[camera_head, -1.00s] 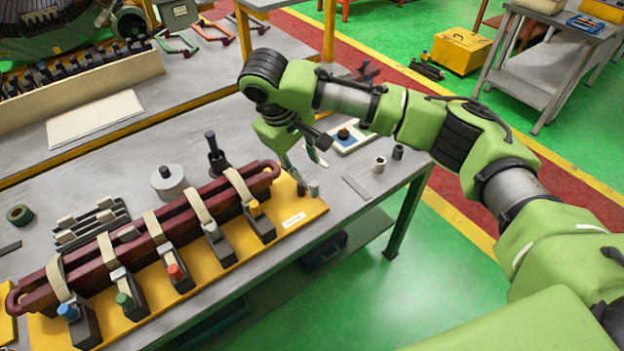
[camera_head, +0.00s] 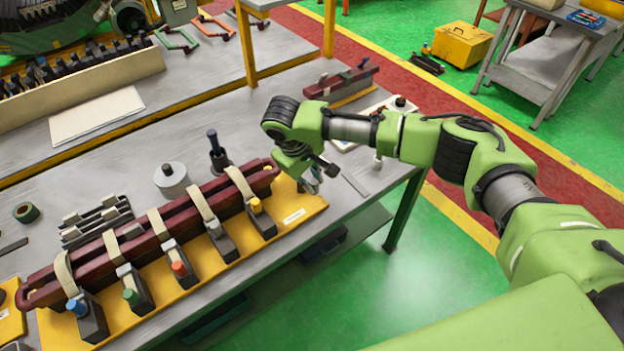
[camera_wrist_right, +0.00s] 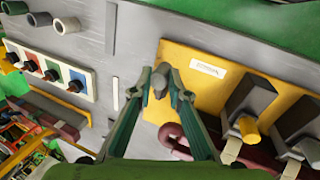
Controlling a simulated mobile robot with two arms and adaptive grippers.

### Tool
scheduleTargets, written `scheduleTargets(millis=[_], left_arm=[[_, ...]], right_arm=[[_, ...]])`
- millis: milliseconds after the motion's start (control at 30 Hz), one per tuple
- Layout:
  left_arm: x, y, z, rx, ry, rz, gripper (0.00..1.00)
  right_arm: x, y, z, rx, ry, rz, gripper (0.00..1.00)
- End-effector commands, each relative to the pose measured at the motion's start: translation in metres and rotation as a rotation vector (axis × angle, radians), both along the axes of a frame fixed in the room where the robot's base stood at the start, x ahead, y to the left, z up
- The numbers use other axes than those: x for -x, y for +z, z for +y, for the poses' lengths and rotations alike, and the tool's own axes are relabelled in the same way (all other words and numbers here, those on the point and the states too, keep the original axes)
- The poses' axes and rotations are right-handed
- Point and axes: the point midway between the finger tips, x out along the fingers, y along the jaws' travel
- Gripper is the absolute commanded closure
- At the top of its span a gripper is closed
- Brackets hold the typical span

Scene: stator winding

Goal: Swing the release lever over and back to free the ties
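A yellow board (camera_head: 285,232) on the bench carries a long dark red coil (camera_head: 135,245) with cream ties (camera_head: 200,198) looped around it. A row of clamps with coloured knobs stands along the board's front. A small grey post, seemingly the release lever (camera_wrist_right: 159,82), stands at the board's right end near a white label (camera_head: 294,216). My right gripper (camera_head: 312,180) is lowered over it and mostly hides it in the head view. In the right wrist view my right gripper (camera_wrist_right: 158,77) has its fingers apart on both sides of it; contact is unclear. My left gripper is out of view.
A grey cylinder (camera_head: 171,182), a dark upright tool (camera_head: 217,152) and a green tape roll (camera_head: 26,212) stand behind the coil. A tray with coloured pieces (camera_wrist_right: 52,70) lies beyond the board's end. The bench's front edge is close to the board.

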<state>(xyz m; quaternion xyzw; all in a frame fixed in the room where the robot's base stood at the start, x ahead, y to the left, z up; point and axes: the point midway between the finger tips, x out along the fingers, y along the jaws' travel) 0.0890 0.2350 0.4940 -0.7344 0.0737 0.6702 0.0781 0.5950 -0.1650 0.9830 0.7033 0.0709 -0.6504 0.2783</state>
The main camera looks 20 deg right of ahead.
Motion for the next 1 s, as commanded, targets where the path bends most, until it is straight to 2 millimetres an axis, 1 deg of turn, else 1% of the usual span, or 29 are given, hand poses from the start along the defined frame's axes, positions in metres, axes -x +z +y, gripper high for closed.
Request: scheduleTargets(millis=[267,467,667,1000], left_arm=[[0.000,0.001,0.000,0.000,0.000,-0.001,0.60],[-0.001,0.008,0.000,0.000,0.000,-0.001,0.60],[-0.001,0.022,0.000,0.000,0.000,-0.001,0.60],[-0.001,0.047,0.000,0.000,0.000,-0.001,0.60]], right_arm=[[0.000,0.001,0.000,-0.001,0.005,0.000,1.00],[-0.001,0.003,-0.003,-0.002,0.055,0.000,1.00],[-0.003,0.004,-0.010,-0.002,0.175,0.001,1.00],[-0.013,0.004,-0.026,-0.002,0.485,-0.001,1.00]])
